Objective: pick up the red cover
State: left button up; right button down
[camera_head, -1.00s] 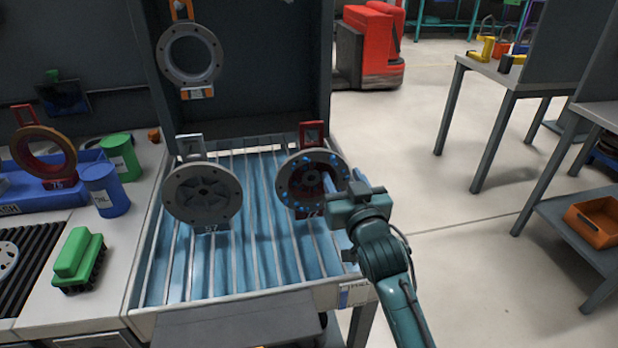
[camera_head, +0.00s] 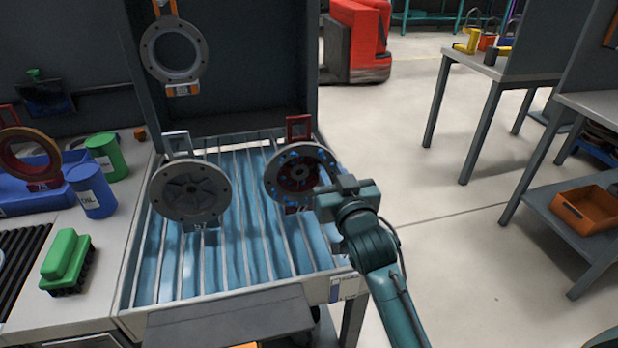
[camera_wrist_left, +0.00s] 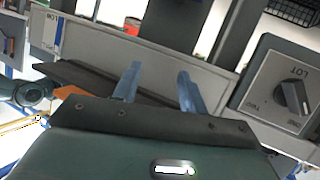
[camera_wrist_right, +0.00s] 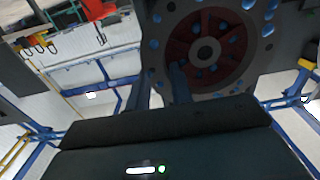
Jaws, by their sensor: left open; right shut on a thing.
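The red cover (camera_head: 297,172) is a round disc with a grey, holed rim, a red centre and a red square handle on top. It is at the right side of the slatted blue rack. My right gripper (camera_head: 328,190) is shut on its right edge. The right wrist view shows the cover's face (camera_wrist_right: 205,52) close up beside the fingers. My left gripper (camera_wrist_left: 155,85) is open and empty in the left wrist view, before a grey panel. It is not visible in the head view.
A grey cover (camera_head: 190,192) stands left of the red one on the rack (camera_head: 150,262). A ring-shaped cover (camera_head: 174,50) hangs above at the back. A blue can (camera_head: 92,192), green can (camera_head: 106,157) and green brush (camera_head: 66,258) are on the left bench.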

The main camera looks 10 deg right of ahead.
notch_tip(320, 180, up, 10)
jog(key=p, duration=0.2)
jog(key=shift+r, duration=0.2)
dwell(0.6)
